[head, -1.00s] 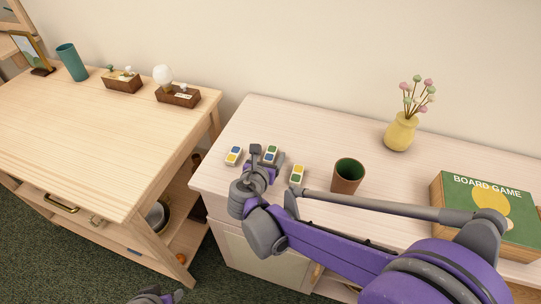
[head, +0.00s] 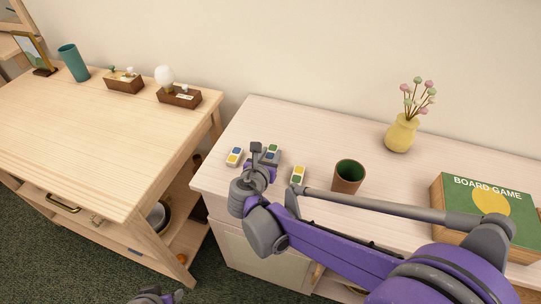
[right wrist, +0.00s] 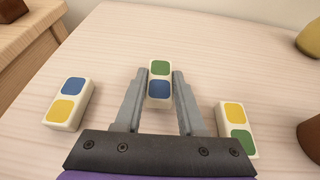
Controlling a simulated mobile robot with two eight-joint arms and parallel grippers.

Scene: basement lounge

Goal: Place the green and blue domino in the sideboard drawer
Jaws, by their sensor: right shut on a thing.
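The green and blue domino (right wrist: 159,82) is a white tile with a green square at its far end and a blue one at its near end. It is between the fingertips of my right gripper (right wrist: 159,92), which is shut on it, at the pale cabinet top; I cannot tell whether it is lifted. In the head view, my right gripper (head: 264,156) partly hides this domino (head: 272,151). My left gripper (head: 156,297) is cut off at the bottom edge.
A blue and yellow domino (right wrist: 68,103) lies left of my right gripper, a yellow and green one (right wrist: 236,127) to its right. A brown cup (head: 348,176), yellow vase (head: 401,131) and board game box (head: 486,207) stand farther right on the pale cabinet top (head: 310,135).

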